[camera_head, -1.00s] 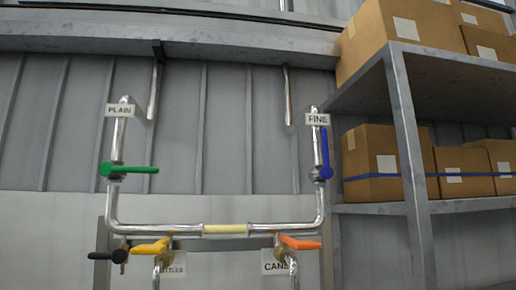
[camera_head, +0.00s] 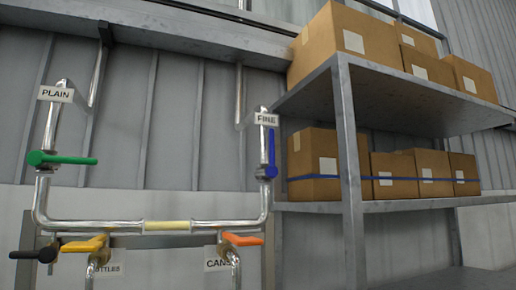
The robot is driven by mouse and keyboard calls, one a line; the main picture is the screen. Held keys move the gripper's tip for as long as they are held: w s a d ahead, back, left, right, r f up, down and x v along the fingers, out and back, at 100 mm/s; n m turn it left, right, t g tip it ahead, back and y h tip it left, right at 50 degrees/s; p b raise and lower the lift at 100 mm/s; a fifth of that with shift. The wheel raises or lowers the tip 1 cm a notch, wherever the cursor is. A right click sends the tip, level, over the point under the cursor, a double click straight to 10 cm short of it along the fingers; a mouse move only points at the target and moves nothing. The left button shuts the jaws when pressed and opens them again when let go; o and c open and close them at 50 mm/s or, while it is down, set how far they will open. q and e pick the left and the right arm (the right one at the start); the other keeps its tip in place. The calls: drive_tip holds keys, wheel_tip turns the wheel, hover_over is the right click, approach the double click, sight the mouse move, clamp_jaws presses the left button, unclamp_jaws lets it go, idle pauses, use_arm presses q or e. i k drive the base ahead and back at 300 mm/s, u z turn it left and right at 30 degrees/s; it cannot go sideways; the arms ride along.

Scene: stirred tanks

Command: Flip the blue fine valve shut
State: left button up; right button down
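The blue valve handle (camera_head: 271,153) is on the right-hand vertical pipe, just below the white FINE label (camera_head: 265,119). The handle points up, in line with its pipe. The green valve handle (camera_head: 62,159) on the left pipe, below the PLAIN label (camera_head: 56,94), lies sideways across its pipe. Neither of my grippers shows in the head view.
Yellow (camera_head: 84,244) and orange (camera_head: 242,239) handles sit on the lower outlets, with a black handle (camera_head: 36,254) at far left. A grey metal shelf (camera_head: 350,160) with cardboard boxes (camera_head: 318,165) stands right of the pipes, close to the blue valve.

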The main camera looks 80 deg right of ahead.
sight(272, 149)
drive_tip(key=k, duration=0.65)
drive_tip(key=z, duration=0.9)
